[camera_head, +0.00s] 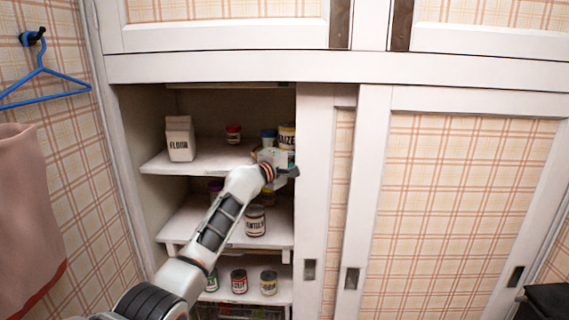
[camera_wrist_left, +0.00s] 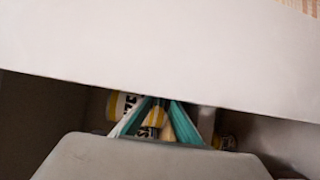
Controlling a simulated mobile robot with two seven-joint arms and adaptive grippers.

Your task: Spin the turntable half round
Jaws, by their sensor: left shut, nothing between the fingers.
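I cannot make out the turntable; in the head view my arm and gripper cover part of the top shelf (camera_head: 208,161), where it could be. My left gripper (camera_head: 292,171) is shut and empty at the right end of that shelf, beside the white door edge. A yellow and white can (camera_head: 287,137) stands just behind and above it, with a blue-topped jar (camera_head: 268,136) to its left. A white flour carton (camera_head: 180,138) and a red jar (camera_head: 233,133) stand farther left. In the left wrist view a yellow-banded can (camera_wrist_left: 122,106) shows beyond teal strips. My right gripper is out of view.
A sliding door (camera_head: 465,200) closes off the right side of the cupboard, and its white frame (camera_head: 312,200) borders the opening. A lower shelf (camera_head: 190,228) holds a large can (camera_head: 255,220); several cans stand below. A blue hanger (camera_head: 42,80) hangs on the left wall.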

